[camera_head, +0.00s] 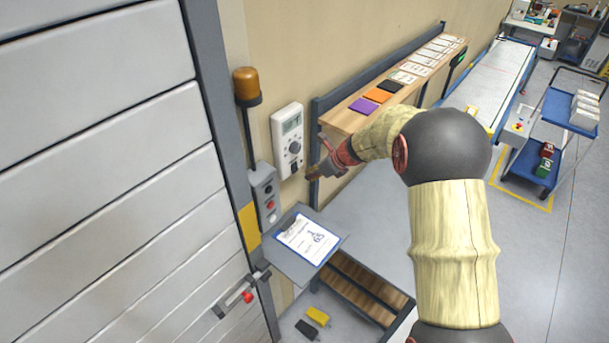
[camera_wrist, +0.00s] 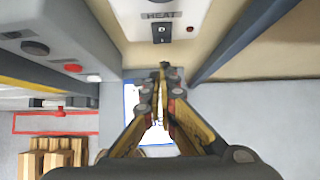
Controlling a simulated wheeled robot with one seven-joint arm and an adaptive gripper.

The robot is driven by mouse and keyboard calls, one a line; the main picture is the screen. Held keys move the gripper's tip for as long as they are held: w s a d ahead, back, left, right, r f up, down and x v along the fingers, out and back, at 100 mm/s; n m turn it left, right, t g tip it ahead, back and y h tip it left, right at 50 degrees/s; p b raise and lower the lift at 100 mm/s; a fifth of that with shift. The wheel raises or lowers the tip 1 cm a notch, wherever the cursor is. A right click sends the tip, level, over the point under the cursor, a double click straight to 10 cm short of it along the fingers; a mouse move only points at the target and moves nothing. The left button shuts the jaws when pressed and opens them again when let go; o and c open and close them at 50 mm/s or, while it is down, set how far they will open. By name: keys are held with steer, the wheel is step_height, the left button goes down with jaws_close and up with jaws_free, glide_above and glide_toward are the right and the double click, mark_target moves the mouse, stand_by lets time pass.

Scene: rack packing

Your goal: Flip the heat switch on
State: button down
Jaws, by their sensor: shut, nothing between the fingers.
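A white wall control unit (camera_head: 287,141) with a grey display and a round knob hangs on the beige wall in the head view. Its lower part shows at the top of the wrist view, with a "HEAT" label (camera_wrist: 161,15) and a small black switch (camera_wrist: 162,33) under it. I cannot tell the switch's position. My gripper (camera_head: 312,174) is just to the right of the unit's lower edge in the head view. In the wrist view my gripper (camera_wrist: 164,68) has its fingertips together, empty, below the switch in the picture and seemingly apart from it.
A grey button box (camera_head: 265,195) with a red button and an amber beacon (camera_head: 246,86) are left of the unit. A clipboard (camera_head: 307,241) lies on a small shelf below. A wooden wall shelf (camera_head: 349,119) with coloured cards is close on the right.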

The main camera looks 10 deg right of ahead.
steer(key=b+v, duration=0.1)
steer(key=v, duration=0.8)
steer(key=shift+r, duration=0.35)
steer(key=shift+s, duration=0.15)
steer(key=b, duration=0.2)
steer(key=f+b, duration=0.1)
steer(key=b, duration=0.1)
steer(key=shift+s+d+f, duration=0.2)
steer(key=shift+f, duration=0.05)
steer(key=shift+r, duration=0.1)
